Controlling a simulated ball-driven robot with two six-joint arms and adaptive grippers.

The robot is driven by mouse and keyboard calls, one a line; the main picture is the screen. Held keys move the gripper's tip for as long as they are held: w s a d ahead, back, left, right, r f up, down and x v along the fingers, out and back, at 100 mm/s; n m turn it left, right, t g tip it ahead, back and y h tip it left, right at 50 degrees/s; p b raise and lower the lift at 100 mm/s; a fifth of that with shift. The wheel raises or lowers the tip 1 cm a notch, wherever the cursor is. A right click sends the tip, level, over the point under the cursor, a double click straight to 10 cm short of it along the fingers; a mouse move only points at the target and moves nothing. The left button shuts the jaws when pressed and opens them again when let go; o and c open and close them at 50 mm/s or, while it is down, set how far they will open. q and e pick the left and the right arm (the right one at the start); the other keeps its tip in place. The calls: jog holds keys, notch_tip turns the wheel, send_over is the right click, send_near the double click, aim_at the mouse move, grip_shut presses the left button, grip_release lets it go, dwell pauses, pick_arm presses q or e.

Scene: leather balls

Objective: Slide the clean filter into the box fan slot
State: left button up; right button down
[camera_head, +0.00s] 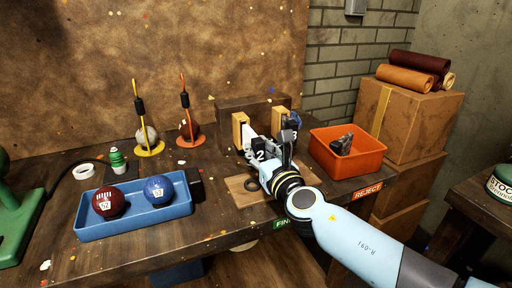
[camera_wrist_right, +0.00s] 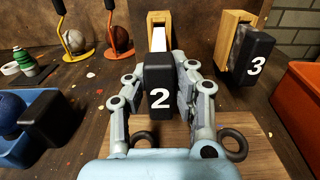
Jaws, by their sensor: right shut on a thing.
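My right gripper (camera_head: 270,160) reaches in from the lower right and is shut on a black block marked 2 (camera_wrist_right: 160,88). In the right wrist view the fingers (camera_wrist_right: 162,80) stand on either side of this block. A white piece (camera_wrist_right: 158,38) and a light wooden piece (camera_wrist_right: 159,18) show just behind it; I cannot tell whether they are joined to the block. A second black block marked 3 (camera_wrist_right: 254,60) stands to the right beside another wooden piece (camera_wrist_right: 232,28). I can identify no box fan or filter. My left gripper is not in view.
A blue tray (camera_head: 135,228) with a dark red ball (camera_head: 108,201) and a blue ball (camera_head: 158,188) lies at left. An orange bin (camera_head: 345,168) with a dark item stands at right. Two hooked stands hold balls behind. A wooden board (camera_head: 240,192) lies below my gripper.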

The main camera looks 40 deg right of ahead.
jog(key=shift+v, duration=1.35)
jog(key=shift+w, duration=0.1)
